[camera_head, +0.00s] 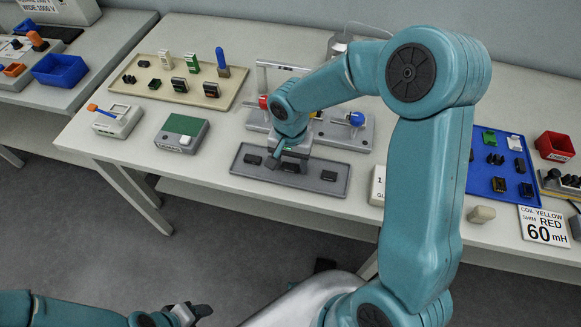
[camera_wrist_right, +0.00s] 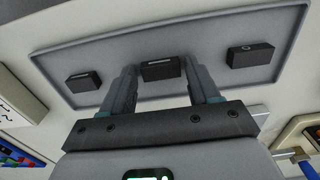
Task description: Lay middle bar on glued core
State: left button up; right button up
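A dark grey tray (camera_head: 312,187) lies near the front of the table with three dark bars in a row: a left bar (camera_head: 252,159), a middle bar (camera_head: 290,167) and a right bar (camera_head: 328,175). My right gripper (camera_head: 287,154) points down over the middle bar. In the right wrist view its fingers (camera_wrist_right: 162,82) are spread on either side of the middle bar (camera_wrist_right: 162,69), with a slight gap at left. The bar appears to lie on the tray. My left gripper (camera_head: 190,312) is low in the head view, away from the table; its finger state is unclear. I cannot identify the glued core.
Behind the tray stands a grey fixture (camera_head: 358,138) with red and blue knobs, partly covered by my right arm. A beige tray (camera_head: 130,92) of parts is back left. A green-topped box (camera_head: 181,134) stands left of the tray.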

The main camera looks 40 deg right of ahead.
aim_at(290, 166)
jog(key=c, duration=0.7)
jog(key=shift+r+p, duration=1.55)
jog(key=shift+r, duration=1)
